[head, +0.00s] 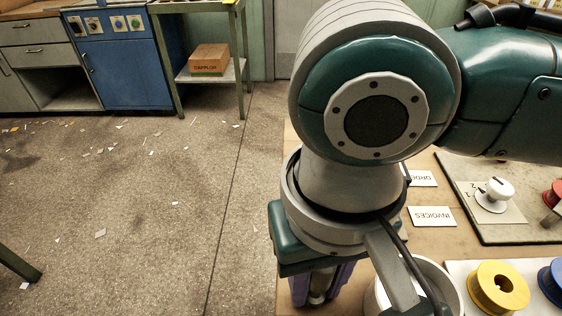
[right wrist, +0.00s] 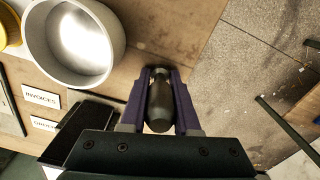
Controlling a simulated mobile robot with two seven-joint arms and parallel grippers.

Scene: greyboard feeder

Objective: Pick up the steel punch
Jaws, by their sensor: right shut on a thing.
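The steel punch (right wrist: 160,105) is a dark grey, rounded metal piece in the right wrist view. It sits lengthwise between the two purple fingers of my right gripper (right wrist: 163,76), which is shut on it. In the head view my right gripper (head: 318,288) points down near the table's left edge, below the wrist. The arm hides much of the area, and I cannot tell whether the punch touches the table. My left gripper is not in view.
A pale round bowl (right wrist: 72,42) stands close beside the gripper on the wooden table (right wrist: 165,30). Open floor is left.

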